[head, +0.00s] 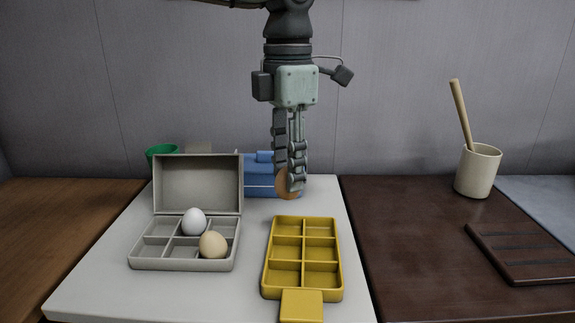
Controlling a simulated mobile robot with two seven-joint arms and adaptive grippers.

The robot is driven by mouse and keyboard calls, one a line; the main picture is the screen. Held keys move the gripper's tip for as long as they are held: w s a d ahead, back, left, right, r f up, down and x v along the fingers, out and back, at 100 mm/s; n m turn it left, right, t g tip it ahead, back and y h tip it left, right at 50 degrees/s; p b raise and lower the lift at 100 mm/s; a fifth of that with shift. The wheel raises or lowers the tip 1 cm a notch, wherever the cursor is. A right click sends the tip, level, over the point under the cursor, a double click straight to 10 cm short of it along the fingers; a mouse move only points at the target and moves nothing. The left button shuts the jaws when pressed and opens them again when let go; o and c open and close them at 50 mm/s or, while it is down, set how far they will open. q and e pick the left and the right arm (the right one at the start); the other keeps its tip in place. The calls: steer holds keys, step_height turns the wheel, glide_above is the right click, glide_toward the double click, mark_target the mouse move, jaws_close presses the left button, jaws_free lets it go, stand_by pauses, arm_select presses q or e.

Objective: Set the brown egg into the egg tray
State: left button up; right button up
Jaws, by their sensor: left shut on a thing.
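My left gripper (290,185) points down from the top and is shut on the brown egg (283,185). The fingers hide part of the egg. It appears above and behind the yellow egg tray (340,270), near the tray's back edge in the picture. The yellow tray has several compartments, all empty, and a flat tab at its front. An open grey egg box (140,257) stands to the left, holding a white egg (194,221) and a tan egg (213,245). My right gripper is not in view.
A blue box (260,178) stands behind the held egg, with a green bowl (161,151) at the back left. On the dark right surface are a cream cup (477,172) with a wooden handle and a dark slotted board (525,252). The white surface between box and tray is clear.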

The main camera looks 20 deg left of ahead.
arm_select(q)
steer(key=shift+f+b, duration=0.75)
steer(key=shift+f, duration=0.35)
steer(key=shift+f+b, duration=2)
steer(key=shift+f, duration=0.7)
stand_by(1.0)
steer(key=o, duration=0.7)
